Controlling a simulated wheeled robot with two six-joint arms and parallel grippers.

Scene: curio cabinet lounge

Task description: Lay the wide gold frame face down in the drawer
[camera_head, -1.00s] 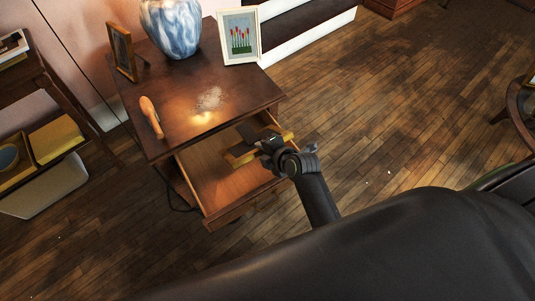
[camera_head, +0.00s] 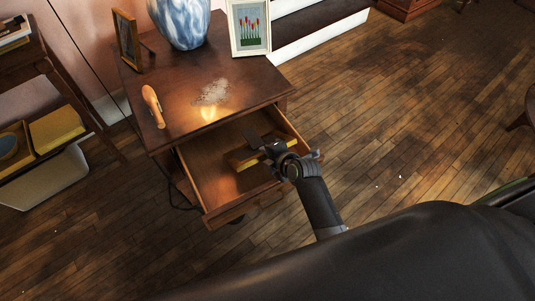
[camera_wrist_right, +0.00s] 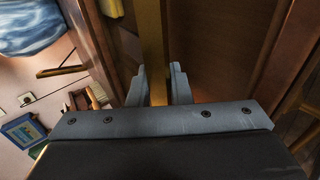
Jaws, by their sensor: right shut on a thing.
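The wide gold frame (camera_head: 243,163) shows nearly edge-on as a narrow bar inside the open drawer (camera_head: 206,184), toward its right side. My right gripper (camera_head: 268,149) is shut on it from the right. In the right wrist view, the gold frame (camera_wrist_right: 153,42) runs as an upright bar between the two fingers of the gripper (camera_wrist_right: 158,88). Its face is not visible, and I cannot tell whether it touches the drawer floor. My left gripper is not in view.
The cabinet top (camera_head: 180,88) above the drawer holds a blue-white vase (camera_head: 182,20), a white picture frame (camera_head: 249,27), a brown frame (camera_head: 127,40) and an orange-handled object (camera_head: 153,106). The left part of the drawer is empty. Shelves (camera_head: 52,82) stand at left.

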